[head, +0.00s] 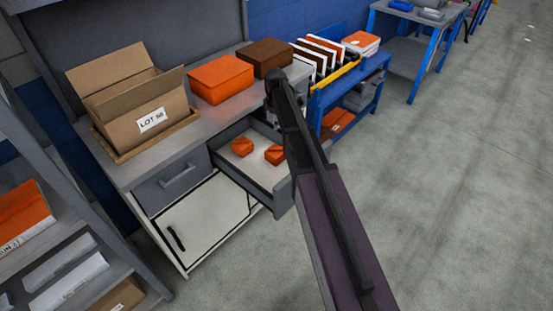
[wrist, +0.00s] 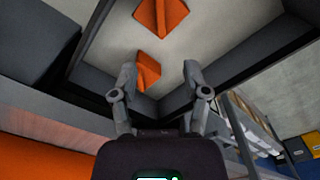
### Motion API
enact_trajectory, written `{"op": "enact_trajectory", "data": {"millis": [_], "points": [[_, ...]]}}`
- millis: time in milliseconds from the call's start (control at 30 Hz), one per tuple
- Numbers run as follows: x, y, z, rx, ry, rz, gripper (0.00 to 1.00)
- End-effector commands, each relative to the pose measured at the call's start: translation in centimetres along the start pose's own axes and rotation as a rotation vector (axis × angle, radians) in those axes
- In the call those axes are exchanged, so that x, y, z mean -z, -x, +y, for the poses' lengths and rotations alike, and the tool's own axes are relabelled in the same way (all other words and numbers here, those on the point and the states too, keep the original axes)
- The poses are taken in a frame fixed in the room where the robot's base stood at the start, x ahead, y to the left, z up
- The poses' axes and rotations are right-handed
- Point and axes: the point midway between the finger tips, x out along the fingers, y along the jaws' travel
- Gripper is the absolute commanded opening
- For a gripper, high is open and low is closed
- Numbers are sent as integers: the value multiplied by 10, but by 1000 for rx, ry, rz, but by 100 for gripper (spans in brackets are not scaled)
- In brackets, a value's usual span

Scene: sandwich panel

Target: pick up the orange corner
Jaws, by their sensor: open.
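Two orange corners lie apart in an open grey drawer (head: 268,186). One orange corner (head: 242,146) is at the left and the other orange corner (head: 275,154) is close to my arm. In the wrist view both show on the pale drawer floor: one orange corner (wrist: 148,70) appears just beyond and between my fingertips, the other orange corner (wrist: 162,17) farther up at the top edge. My gripper (wrist: 160,78) is open with nothing between its fingers, and appears above the drawer. My arm hides its fingers in the head view.
The cabinet top (head: 180,140) holds an open cardboard box (head: 150,120), an orange box (head: 221,80) and a brown box (head: 264,57). A blue rack (head: 350,90) with upright panels stands to the right. Drawer walls surround the corners. The floor at the right is clear.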

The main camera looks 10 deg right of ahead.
Motion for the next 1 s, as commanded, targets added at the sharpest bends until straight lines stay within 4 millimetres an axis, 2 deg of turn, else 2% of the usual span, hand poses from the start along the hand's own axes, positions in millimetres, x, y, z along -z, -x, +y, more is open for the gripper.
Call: {"op": "enact_trajectory", "data": {"millis": [467,1000], "points": [[-1,-3,0,0,4,0,60],[-1,-42,0,0,2,0,60]]}}
